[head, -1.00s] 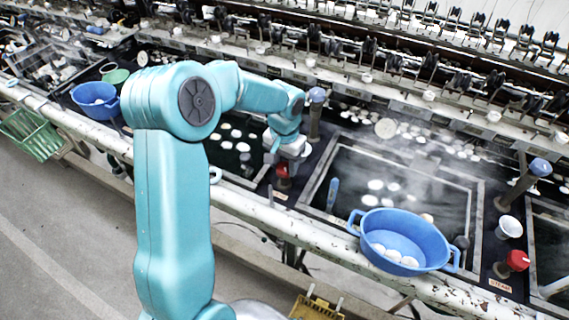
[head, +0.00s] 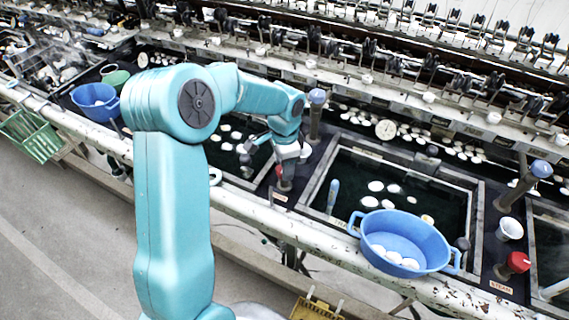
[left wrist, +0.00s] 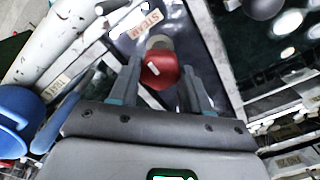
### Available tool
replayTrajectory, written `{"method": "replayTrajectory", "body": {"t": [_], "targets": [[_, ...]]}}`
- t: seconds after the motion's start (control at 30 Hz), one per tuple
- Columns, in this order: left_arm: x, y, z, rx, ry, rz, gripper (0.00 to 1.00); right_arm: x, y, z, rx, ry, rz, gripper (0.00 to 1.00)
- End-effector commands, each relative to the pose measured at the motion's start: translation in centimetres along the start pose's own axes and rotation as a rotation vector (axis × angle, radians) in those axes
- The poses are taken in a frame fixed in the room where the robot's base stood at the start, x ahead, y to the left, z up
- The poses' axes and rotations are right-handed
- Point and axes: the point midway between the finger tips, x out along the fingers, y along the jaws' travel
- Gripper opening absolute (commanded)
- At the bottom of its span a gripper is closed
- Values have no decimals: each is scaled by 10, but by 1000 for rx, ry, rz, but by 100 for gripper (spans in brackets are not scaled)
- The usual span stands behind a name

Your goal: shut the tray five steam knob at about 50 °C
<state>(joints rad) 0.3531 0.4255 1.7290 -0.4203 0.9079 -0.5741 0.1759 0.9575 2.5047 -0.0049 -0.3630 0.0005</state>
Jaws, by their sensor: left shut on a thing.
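A red steam knob (left wrist: 160,70) with a white mark on top sits between the two fingers of my left gripper in the left wrist view. A STEAM label (left wrist: 140,24) lies beside it. In the head view my left gripper (head: 284,178) is down on this knob, left of the middle basin, and mostly hides it. The gripper is shut on the knob. The middle basin (head: 318,196) holds dark water with white cocoons and no steam over it. A round pale dial (head: 386,130) stands at its back edge; its reading is too small to tell. My right gripper is not in view.
A blue bowl (head: 405,228) with cocoons stands on the front rail by the basin. A blue-capped post (head: 317,98) stands close behind my gripper.

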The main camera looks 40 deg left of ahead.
Motion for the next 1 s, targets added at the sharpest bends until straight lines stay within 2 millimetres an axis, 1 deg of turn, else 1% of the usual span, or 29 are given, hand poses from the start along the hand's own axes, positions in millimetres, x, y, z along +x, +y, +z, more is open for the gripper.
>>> {"method": "replayTrajectory", "body": {"t": [0.03, 0.53, 0.57, 0.6, 0.63, 0.9, 1.0], "targets": [[-3, -2, -1, 6, 7, -7, 17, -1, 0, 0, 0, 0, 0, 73], [-3, -2, -1, 26, 6, -9, 17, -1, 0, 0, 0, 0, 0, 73], [-3, -2, -1, 26, 6, -9, 51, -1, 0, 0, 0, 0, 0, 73], [-3, -2, -1, 26, 6, -9, 64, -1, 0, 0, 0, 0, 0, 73], [-3, -2, -1, 26, 5, -8, 73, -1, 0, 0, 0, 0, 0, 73], [-2, -1, 0, 24, 3, -4, 73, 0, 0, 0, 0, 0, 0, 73], [-6, -1, -1, 24, 3, -4, 73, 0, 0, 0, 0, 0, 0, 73]]}}
